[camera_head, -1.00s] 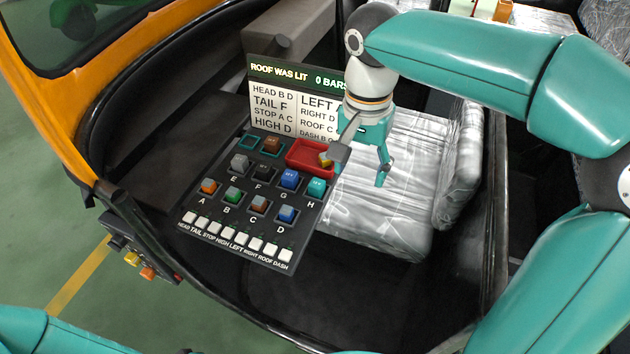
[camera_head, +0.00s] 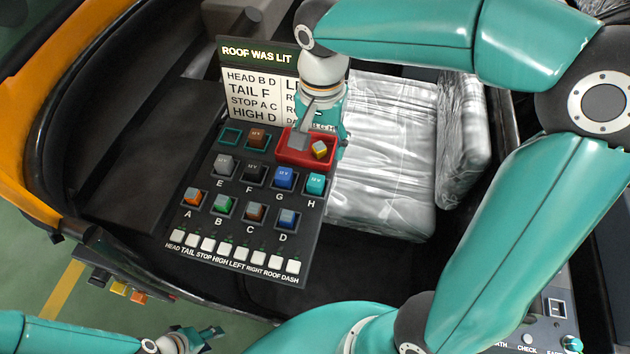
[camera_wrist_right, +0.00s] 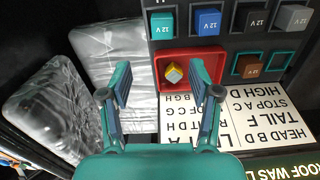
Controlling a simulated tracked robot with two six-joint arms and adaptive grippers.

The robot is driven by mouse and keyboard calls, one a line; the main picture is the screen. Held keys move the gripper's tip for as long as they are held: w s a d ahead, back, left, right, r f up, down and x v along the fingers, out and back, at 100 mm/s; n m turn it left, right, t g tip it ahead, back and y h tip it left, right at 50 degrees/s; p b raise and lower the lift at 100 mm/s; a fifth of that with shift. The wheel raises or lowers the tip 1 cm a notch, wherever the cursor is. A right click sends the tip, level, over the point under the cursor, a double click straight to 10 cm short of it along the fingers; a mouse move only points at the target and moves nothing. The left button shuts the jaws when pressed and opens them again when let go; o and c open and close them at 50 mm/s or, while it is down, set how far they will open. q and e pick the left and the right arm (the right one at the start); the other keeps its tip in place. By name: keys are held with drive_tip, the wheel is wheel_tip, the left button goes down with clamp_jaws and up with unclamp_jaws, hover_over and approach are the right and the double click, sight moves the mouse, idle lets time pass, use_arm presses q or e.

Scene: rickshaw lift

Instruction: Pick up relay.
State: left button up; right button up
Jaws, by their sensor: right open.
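A small yellow-and-grey relay (camera_head: 319,149) lies tilted in the red tray (camera_head: 291,161) at the board's upper right. It also shows in the right wrist view (camera_wrist_right: 173,73). My right gripper (camera_head: 320,138) is above the tray; in its wrist view its two fingers (camera_wrist_right: 161,80) are apart and empty, with the relay showing between them. Other relays sit in the board's lettered sockets, such as the blue one at G (camera_head: 284,178), the black one at F (camera_head: 254,173) and the teal one at H (camera_head: 316,184). My left gripper (camera_head: 207,336) is low at the left, its jaws unclear.
A plastic-wrapped seat (camera_head: 385,150) stands to the right.

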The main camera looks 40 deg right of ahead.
hover_over(316, 177)
drive_tip(key=f, duration=0.2)
drive_tip(key=d+f, duration=0.1)
drive_tip(key=f, duration=0.1)
drive_tip(key=shift+f, duration=0.3)
drive_tip(key=shift+a+f, duration=0.25)
drive_tip(key=shift+f, duration=1.1)
drive_tip(key=shift+a+f, duration=0.2)
drive_tip(key=shift+f, duration=1.1)
drive_tip(key=shift+s, duration=0.1)
clamp_jaws()
drive_tip(key=shift+r, duration=0.1)
